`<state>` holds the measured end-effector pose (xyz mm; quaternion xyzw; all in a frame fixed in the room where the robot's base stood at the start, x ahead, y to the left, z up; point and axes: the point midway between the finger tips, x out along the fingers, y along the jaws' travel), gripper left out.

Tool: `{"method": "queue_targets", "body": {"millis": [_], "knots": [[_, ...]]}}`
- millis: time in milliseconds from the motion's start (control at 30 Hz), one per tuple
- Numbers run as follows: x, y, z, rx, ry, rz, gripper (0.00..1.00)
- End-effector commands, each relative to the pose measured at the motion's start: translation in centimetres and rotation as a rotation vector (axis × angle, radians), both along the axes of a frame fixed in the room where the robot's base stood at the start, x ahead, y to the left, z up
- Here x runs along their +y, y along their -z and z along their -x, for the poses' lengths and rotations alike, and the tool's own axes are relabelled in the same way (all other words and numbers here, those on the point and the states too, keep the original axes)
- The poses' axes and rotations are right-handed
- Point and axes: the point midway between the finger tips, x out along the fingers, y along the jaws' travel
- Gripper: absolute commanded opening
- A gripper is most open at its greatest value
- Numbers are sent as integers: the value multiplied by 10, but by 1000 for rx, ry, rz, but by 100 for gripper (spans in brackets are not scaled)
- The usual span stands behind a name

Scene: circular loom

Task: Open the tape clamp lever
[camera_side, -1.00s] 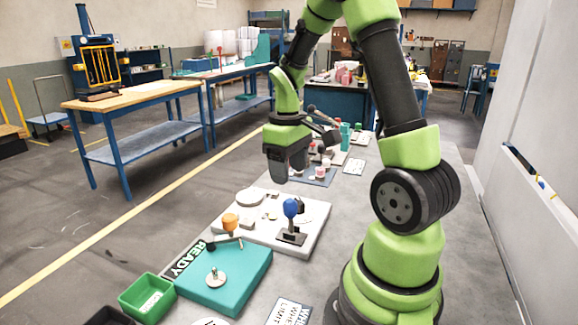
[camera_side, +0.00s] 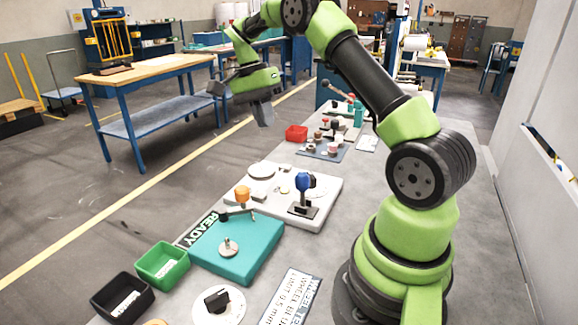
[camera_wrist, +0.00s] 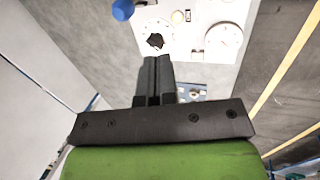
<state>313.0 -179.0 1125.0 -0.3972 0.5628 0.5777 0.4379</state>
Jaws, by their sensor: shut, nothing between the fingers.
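A blue-knobbed lever (camera_side: 303,181) stands upright on a black base (camera_side: 302,209) on a white board (camera_side: 325,202). An orange knob (camera_side: 242,193) stands at the board's left edge. I cannot tell which is the tape clamp lever. The blue knob (camera_wrist: 122,9) shows at the top edge of the wrist view, beyond my fingers. My gripper (camera_side: 265,118) points down, high in the air beyond the board, holding nothing. Its fingers (camera_wrist: 157,65) are together in the wrist view.
Green (camera_side: 163,263) and black (camera_side: 122,299) bins stand at the front left.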

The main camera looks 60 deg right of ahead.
Motion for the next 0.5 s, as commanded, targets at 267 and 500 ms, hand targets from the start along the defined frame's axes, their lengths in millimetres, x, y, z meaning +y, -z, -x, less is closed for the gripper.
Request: {"method": "queue_targets", "body": {"millis": [267,500], "knots": [[3,8,-3,24,123,29,0],[6,45,10,25,121,25,0]]}}
